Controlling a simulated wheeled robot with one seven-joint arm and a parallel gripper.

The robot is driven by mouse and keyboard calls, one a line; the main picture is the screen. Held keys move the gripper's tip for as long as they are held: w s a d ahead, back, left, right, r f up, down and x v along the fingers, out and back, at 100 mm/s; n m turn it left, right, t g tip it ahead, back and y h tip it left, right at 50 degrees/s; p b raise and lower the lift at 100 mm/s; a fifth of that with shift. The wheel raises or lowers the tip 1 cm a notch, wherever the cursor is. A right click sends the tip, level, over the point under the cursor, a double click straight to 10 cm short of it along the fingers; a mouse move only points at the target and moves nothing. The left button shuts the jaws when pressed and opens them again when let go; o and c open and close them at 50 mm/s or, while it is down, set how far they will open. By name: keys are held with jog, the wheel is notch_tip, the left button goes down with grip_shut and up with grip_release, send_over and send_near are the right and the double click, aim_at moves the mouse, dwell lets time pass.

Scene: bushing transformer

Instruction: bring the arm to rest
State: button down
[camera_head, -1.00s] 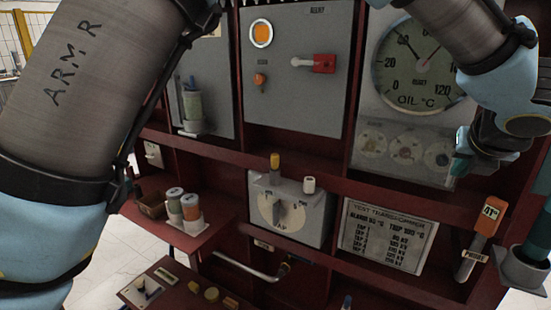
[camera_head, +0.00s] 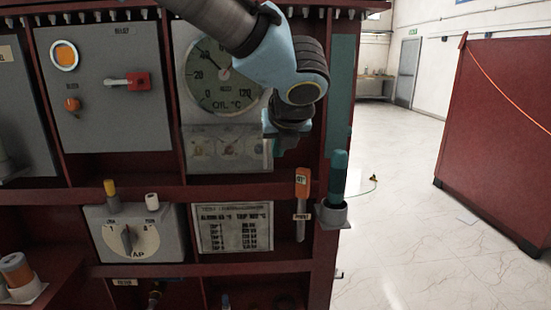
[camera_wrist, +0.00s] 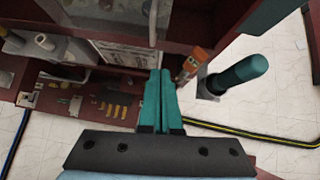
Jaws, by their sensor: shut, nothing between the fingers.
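My gripper shows in the wrist view (camera_wrist: 165,80), with its two teal fingers side by side, shut and empty. In the head view my blue and grey arm crosses the top of the panel, in front of the oil gauge (camera_head: 212,75). The wrist hangs just right of the small gauges, and the fingers there are mostly hidden behind it. The orange-handled probe (camera_head: 302,185) and the teal cylinder (camera_head: 338,175) in its grey holder stand below and right of the wrist, apart from it. In the wrist view the teal cylinder (camera_wrist: 238,75) is right of the fingers.
The dark red panel frame (camera_head: 170,193) carries a tap dial box (camera_head: 150,243), a label plate (camera_head: 262,230) and a red-handled switch (camera_head: 139,82). A dark red cabinet (camera_head: 500,130) stands at the right. Pale floor (camera_head: 395,190) between is open, with a thin cable.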

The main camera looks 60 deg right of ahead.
jog(key=b+v, duration=0.1)
jog(key=v, duration=0.5)
jog(key=shift+s, duration=0.15)
jog(key=shift+d, duration=0.1)
